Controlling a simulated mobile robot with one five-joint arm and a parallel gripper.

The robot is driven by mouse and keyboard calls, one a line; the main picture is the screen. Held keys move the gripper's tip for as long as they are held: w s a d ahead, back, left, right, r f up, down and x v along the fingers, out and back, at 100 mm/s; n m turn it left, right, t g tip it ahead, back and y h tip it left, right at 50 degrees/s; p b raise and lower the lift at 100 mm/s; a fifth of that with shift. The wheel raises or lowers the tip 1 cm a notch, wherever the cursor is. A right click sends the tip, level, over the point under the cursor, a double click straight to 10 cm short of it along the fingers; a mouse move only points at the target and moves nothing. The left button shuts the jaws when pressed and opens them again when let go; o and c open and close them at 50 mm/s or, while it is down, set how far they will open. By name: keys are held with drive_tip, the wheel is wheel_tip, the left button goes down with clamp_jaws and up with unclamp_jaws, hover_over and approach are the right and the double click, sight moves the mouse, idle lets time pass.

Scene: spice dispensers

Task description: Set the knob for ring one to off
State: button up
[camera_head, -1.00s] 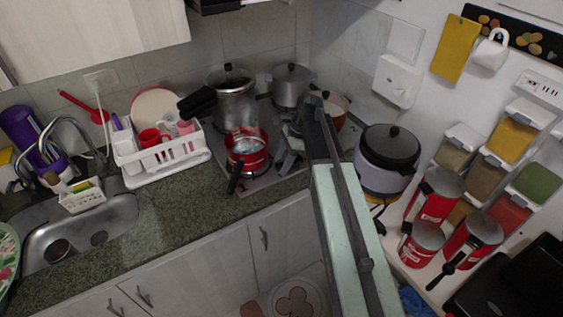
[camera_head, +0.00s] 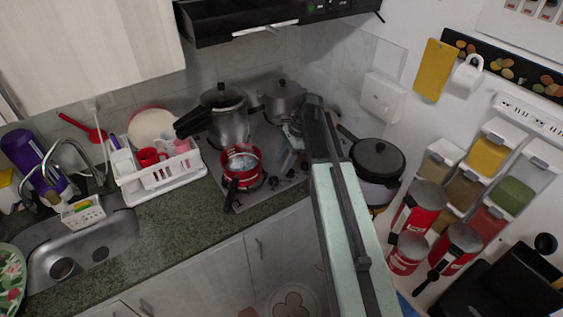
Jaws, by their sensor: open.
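The stove (camera_head: 232,208) is a steel cooktop in the counter's corner. Small dark knobs (camera_head: 273,182) show along its front edge, to the right of the red pot (camera_head: 241,165); which one belongs to ring one and how it is set are too small to tell. My arm reaches up from the bottom right of the picture toward the stove. My gripper (camera_head: 291,138) is over the right part of the stove, near the knobs, and is open. My arm partly hides it and the right part of the cooktop.
A pressure cooker (camera_head: 228,122) and a grey pot (camera_head: 281,101) stand at the back of the stove. A lidded rice cooker (camera_head: 378,161) is right of my arm. A dish rack (camera_head: 160,178) stands left. Red canisters (camera_head: 418,207) are at the right.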

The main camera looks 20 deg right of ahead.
drive_tip(key=n, duration=0.2)
drive_tip(key=d+n+t, duration=0.1)
drive_tip(key=n, duration=0.1)
drive_tip(key=n+h, duration=0.1)
drive_tip(key=n, duration=0.1)
drive_tip(key=shift+w+d+f+t, duration=0.3)
drive_tip(key=shift+w+d+f, duration=0.05)
drive_tip(key=shift+d+f, duration=0.05)
drive_tip(key=s+n+t+h, duration=0.2)
drive_tip(key=n, duration=0.5)
drive_tip(key=n+t+h, duration=0.1)
drive_tip(key=n, duration=0.4)
approach(274, 178)
drive_tip(key=f, duration=0.1)
drive_tip(key=b+x, duration=0.7)
drive_tip(key=x, duration=0.1)
drive_tip(key=shift+w+a+f, duration=0.1)
drive_tip(key=shift+w+f, duration=0.05)
drive_tip(key=shift+f, duration=0.05)
drive_tip(key=shift+r, duration=0.15)
drive_tip(key=shift+c, duration=0.4)
